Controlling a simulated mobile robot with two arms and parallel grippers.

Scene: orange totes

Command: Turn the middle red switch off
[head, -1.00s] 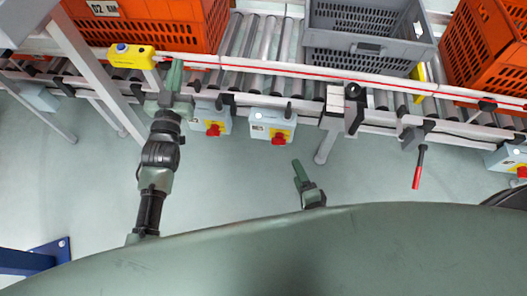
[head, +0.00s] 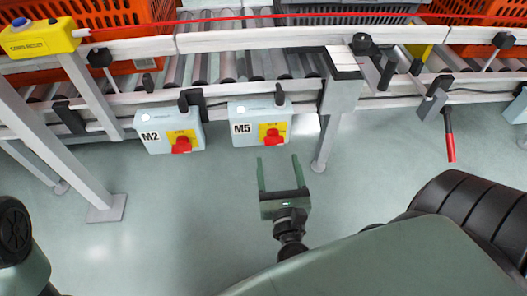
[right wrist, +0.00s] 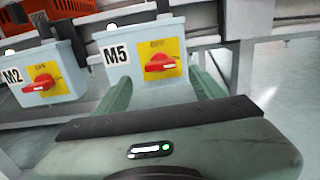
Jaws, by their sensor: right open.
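The M5 box (head: 243,133) is light blue-grey and hangs under the conveyor rail. Its red rotary switch (head: 272,137) sits on a yellow plate; in the right wrist view the red handle (right wrist: 160,63) lies roughly level. The M2 box (head: 155,142) with its own red switch (head: 181,145) hangs to its left. A third box (head: 517,108) is cut by the right edge. My right gripper (head: 279,160) is open and empty, its green fingers pointing up just below the M5 box, apart from the switch in the head view. My left gripper is out of view.
The roller conveyor with orange crates (head: 100,12) and a grey crate runs behind the boxes. A metal leg (head: 325,140) stands right of M5. A red-handled lever (head: 449,134) hangs farther right. A yellow button box (head: 40,38) is at upper left. The floor below is clear.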

